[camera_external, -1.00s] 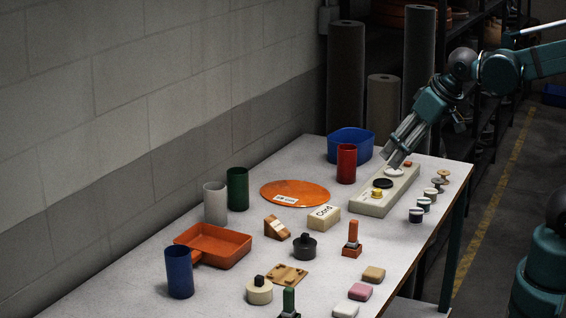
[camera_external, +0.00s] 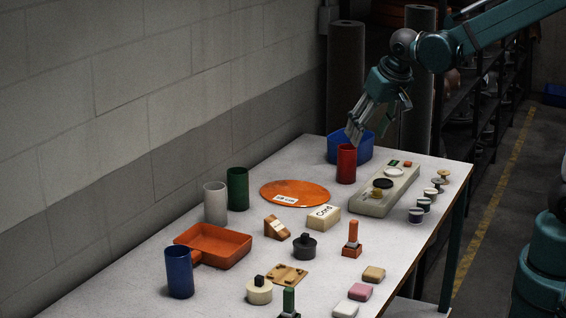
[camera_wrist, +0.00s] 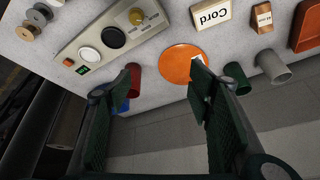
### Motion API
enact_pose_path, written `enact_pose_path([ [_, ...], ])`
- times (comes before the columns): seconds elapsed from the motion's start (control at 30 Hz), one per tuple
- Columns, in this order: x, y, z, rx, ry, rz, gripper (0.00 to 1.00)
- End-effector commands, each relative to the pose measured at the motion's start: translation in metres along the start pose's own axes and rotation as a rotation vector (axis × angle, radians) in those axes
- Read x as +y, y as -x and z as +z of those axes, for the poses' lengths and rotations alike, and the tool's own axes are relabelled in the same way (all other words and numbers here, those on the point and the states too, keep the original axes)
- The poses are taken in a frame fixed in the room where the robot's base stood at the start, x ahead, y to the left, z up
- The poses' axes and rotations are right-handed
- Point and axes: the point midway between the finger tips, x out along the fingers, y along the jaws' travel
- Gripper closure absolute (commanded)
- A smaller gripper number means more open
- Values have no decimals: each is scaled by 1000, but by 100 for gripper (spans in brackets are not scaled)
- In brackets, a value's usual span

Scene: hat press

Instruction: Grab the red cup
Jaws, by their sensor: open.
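The red cup (camera_external: 346,165) stands upright at the far end of the table, in front of the blue bin (camera_external: 351,145) in the external view. My gripper (camera_external: 356,134) is open and empty, just above the red cup and the bin's near rim, with its fingers pointing down. In the wrist view the red cup (camera_wrist: 134,80) shows beside the left finger, partly hidden by it. My gripper's spread fingers (camera_wrist: 165,85) frame the lower part of that view, with nothing between their tips.
An orange disc (camera_external: 295,193) lies left of the red cup. A beige panel with round buttons (camera_external: 384,190) lies to its right. Green (camera_external: 237,189), white (camera_external: 215,203) and blue (camera_external: 179,272) cups stand along the wall side.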

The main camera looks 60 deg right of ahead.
Motion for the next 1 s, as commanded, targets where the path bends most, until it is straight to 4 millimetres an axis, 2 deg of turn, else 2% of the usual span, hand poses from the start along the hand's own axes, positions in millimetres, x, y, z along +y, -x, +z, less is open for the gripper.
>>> enact_pose_path([
  [0.1,3,-12,-18,-7,-40,21,48],
  [0.4,15,-48,-54,-23,-143,75,48],
  [1.0,50,-134,-110,-44,-350,188,48],
])
